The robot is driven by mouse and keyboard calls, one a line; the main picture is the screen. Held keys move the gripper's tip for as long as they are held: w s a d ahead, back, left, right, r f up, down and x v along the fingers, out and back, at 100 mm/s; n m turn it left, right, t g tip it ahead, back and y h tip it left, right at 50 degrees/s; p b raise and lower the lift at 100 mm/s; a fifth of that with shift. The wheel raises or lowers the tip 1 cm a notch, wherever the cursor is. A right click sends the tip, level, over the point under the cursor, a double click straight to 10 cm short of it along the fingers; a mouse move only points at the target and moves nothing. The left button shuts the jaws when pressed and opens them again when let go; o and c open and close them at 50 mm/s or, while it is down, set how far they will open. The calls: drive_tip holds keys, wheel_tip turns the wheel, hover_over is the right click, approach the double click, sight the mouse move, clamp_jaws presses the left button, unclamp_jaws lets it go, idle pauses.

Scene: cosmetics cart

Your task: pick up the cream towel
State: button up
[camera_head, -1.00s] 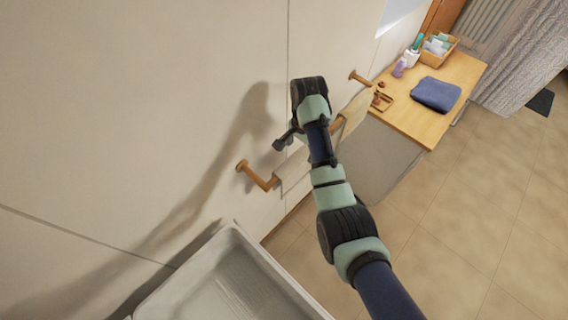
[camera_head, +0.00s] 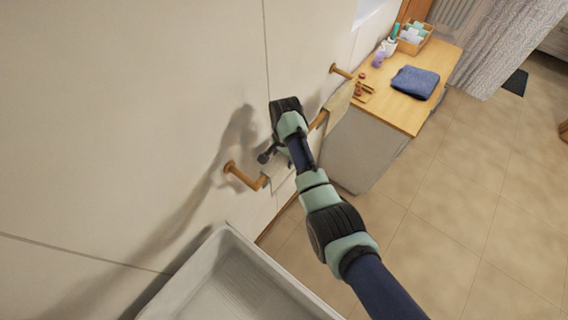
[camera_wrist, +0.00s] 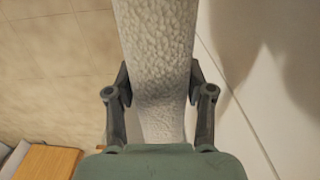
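A wooden towel bar (camera_head: 319,122) is fixed to the pale wall. A pale cream towel (camera_head: 279,177) hangs over its near left part, partly hidden by my arm. A beige towel (camera_head: 340,99) hangs farther right on the bar. My gripper (camera_head: 266,156) is at the bar, by the pale cream towel. In the wrist view the ribbed, fluffy pale towel (camera_wrist: 158,65) runs between the spread fingers of my gripper (camera_wrist: 159,85). The fingers stand on either side of it, and it is not visibly pinched. The fingertips are partly hidden by the towel.
A white basin (camera_head: 240,280) stands below the bar's left end. A wooden-topped cart (camera_head: 425,113) stands at the right, holding a folded blue towel (camera_head: 415,83), bottles and a wooden box (camera_head: 413,42). The tiled floor in front is clear.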

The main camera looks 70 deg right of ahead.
drive_tip(key=c, duration=0.6)
drive_tip(key=shift+c, duration=0.3)
drive_tip(key=shift+r, duration=0.15)
wheel_tip(320, 180, up, 9)
drive_tip(key=shift+r, duration=0.2)
wheel_tip(320, 180, up, 8)
drive_tip(key=p, duration=0.7)
drive_tip(key=shift+r+p, duration=0.2)
drive_tip(key=shift+p, duration=0.2)
